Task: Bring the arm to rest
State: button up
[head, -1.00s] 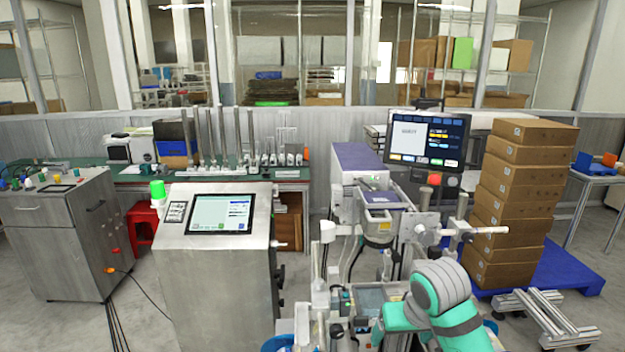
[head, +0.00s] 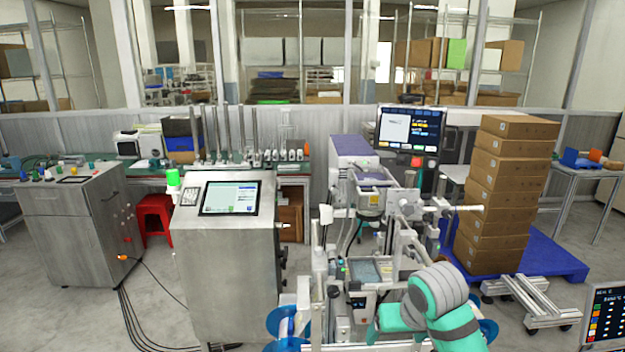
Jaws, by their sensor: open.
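My arm (head: 440,298), teal with grey ribbed joints, shows at the bottom right of centre in the head view. It is bent, and a teal link reaches left, low in front of the machine. My gripper's fingers do not show; the picture cuts off the lower arm. Just beyond the arm stands a white reel machine (head: 366,272) with small screens and rods. Blue reels show low at its left (head: 284,322) and, partly behind my arm, at its right (head: 488,331).
A steel cabinet with a touchscreen (head: 228,198) stands left of the machine. Stacked cartons (head: 506,195) sit on a blue pallet (head: 562,262) at right. A metal frame (head: 535,303) and a screen (head: 606,316) are lower right. Cables cross the floor left; open floor (head: 70,318) lies there.

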jog(key=w+a+f+t+y, duration=0.2)
jog(key=a+f, duration=0.2)
jog(key=a, duration=0.4)
jog(key=w+a+f+t+y, duration=0.2)
jog(key=w+a+f+y, duration=0.1)
jog(key=a, duration=0.6)
jog(key=s+a+f+m+t, duration=0.4)
jog(key=s+a+f, duration=0.2)
jog(key=a+f, duration=0.2)
jog(key=s+d+f+m+t+h, duration=0.15)
jog(key=s+f, duration=0.25)
jog(key=s, duration=0.6)
jog(key=s+f+h, duration=0.3)
jog(key=s+f, duration=0.1)
jog(key=s, duration=0.7)
jog(key=s+d+r+n, duration=0.2)
jog(key=s, duration=0.7)
jog(key=s+d+r+n+t, duration=0.1)
jog(key=s+d+r+n, duration=0.1)
jog(key=s, duration=0.8)
jog(key=shift+d+r+n+h, duration=0.35)
jog(key=shift+r+n+h, duration=0.15)
jog(key=shift+r, duration=0.25)
